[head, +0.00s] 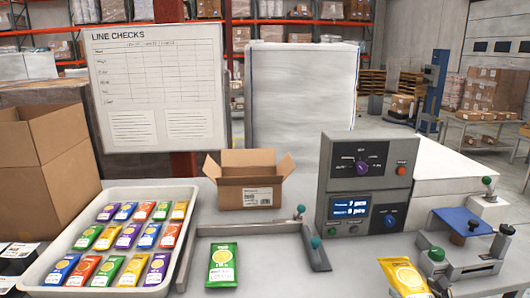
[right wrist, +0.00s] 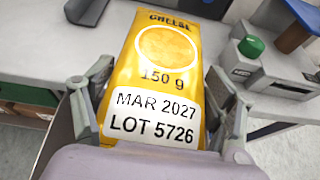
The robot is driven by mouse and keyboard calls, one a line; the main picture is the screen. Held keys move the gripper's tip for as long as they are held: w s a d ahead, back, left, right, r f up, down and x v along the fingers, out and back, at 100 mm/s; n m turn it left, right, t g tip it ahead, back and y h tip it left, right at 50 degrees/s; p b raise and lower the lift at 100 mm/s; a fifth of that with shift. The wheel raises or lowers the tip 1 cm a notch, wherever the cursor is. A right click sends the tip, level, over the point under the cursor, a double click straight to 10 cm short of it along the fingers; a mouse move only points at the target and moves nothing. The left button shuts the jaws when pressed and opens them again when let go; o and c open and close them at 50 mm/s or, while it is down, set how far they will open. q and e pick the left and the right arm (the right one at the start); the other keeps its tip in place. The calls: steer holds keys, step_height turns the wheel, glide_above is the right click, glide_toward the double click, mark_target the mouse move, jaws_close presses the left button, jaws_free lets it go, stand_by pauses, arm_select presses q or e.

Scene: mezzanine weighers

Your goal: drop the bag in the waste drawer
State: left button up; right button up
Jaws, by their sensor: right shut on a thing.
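A yellow bag (right wrist: 160,75) printed CHEESE, 150 g, MAR 2027 and LOT 5726 fills the middle of the right wrist view. My right gripper (right wrist: 147,85) is shut on it, with a finger at each side edge. The same yellow bag (head: 404,277) shows at the bottom right of the head view, in front of the weigher, its lower end cut off by the frame. I cannot make out a waste drawer in either view. My left gripper is not in view.
A white tray (head: 50,251) of several coloured bags stands at left. A green bag (head: 222,265) lies near the front. An open carton (head: 230,199) stands behind it. The weigher (head: 333,170) and a sealing device with a blue plate (head: 462,221) stand at right.

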steer(key=shift+d+f, duration=0.2)
steer(key=shift+d, duration=0.1)
steer(key=shift+a+f+b, duration=0.1)
steer(key=shift+f+b, duration=0.4)
steer(key=shift+b, duration=0.1)
step_height(320, 180, down, 5)
steer(key=b, duration=0.4)
steer(key=shift+r+b, duration=0.1)
steer(key=shift+b, duration=0.25)
